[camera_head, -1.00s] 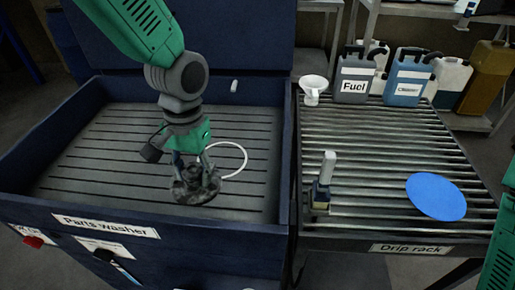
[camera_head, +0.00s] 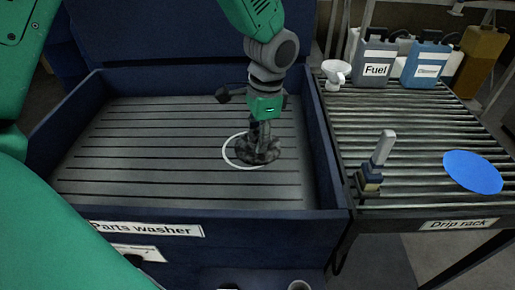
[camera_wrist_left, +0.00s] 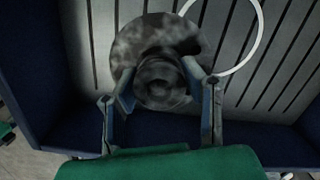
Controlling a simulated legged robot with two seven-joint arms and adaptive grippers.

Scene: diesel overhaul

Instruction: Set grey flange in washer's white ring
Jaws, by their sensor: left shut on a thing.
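The grey flange (camera_head: 262,157) is a dark, mottled round part with a raised hub. My left gripper (camera_head: 265,132) is shut on its hub from above, inside the washer basin. In the left wrist view the flange (camera_wrist_left: 145,45) sits between the two fingers (camera_wrist_left: 160,95). The white ring (camera_head: 227,152) lies on the slatted washer floor. The flange covers the ring's right part in the head view, leaving the left arc showing. In the wrist view the ring (camera_wrist_left: 259,35) extends off to the flange's right. I cannot tell whether the flange touches the floor. My right gripper is out of view.
The parts washer (camera_head: 270,228) has raised blue walls; its slatted floor (camera_head: 130,150) is clear at left. The drip rack (camera_head: 410,135) at right holds a brush-like tool (camera_head: 382,150), a blue disc (camera_head: 472,172), a white funnel (camera_head: 335,72) and a fuel can (camera_head: 375,62).

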